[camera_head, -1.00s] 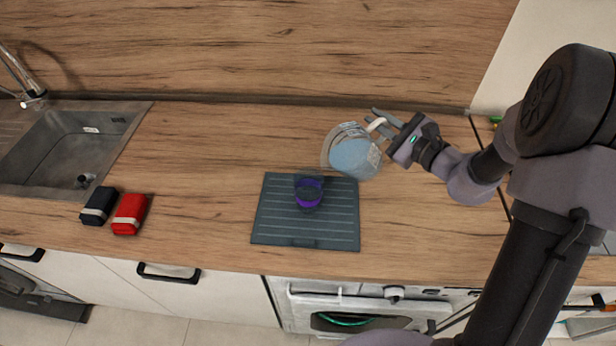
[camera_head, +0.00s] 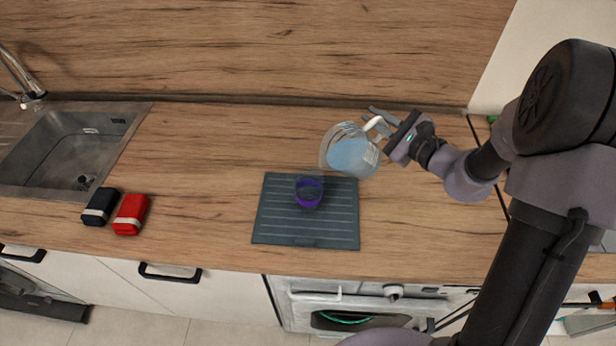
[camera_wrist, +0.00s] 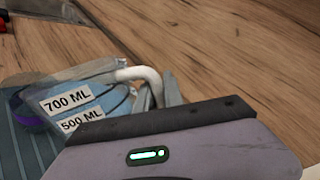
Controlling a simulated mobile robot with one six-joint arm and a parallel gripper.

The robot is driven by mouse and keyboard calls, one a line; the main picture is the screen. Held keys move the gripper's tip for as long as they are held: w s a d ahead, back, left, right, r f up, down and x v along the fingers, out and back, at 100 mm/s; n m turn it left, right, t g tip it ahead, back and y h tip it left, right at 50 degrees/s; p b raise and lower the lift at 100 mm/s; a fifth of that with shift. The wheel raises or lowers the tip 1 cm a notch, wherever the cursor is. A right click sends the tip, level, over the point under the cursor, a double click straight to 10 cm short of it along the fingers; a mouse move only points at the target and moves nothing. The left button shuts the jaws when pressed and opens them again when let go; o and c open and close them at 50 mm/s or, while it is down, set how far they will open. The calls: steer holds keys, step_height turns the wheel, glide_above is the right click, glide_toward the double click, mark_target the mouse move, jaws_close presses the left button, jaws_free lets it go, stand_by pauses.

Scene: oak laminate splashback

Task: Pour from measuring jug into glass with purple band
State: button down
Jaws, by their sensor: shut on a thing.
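The measuring jug (camera_head: 350,153) is clear with a white handle and holds blue liquid. My gripper (camera_head: 378,122) is shut on its handle and holds it above the counter, tilted toward the left. In the wrist view the jug (camera_wrist: 85,95) shows 700 ML and 500 ML labels, and its white handle lies between my gripper's fingers (camera_wrist: 155,92). The glass with purple band (camera_head: 308,191) stands upright on a dark grooved mat (camera_head: 285,228), left of and nearer than the jug. No liquid stream shows between them.
A black block (camera_head: 100,206) and a red block (camera_head: 130,214), each with a pale band, lie on the counter at the left. A sink (camera_head: 62,150) is at the far left. The wooden splashback (camera_head: 260,50) stands behind.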

steer(key=shift+s+a+r+n+p, duration=0.2)
steer(key=shift+a+r+n+p, duration=0.15)
steer(key=shift+r, duration=0.2)
steer(key=shift+s+a+r+n+p, duration=0.15)
steer(key=shift+a+r+n+p, duration=0.1)
steer(key=shift+r+n+p, duration=0.25)
stand_by(7.0)
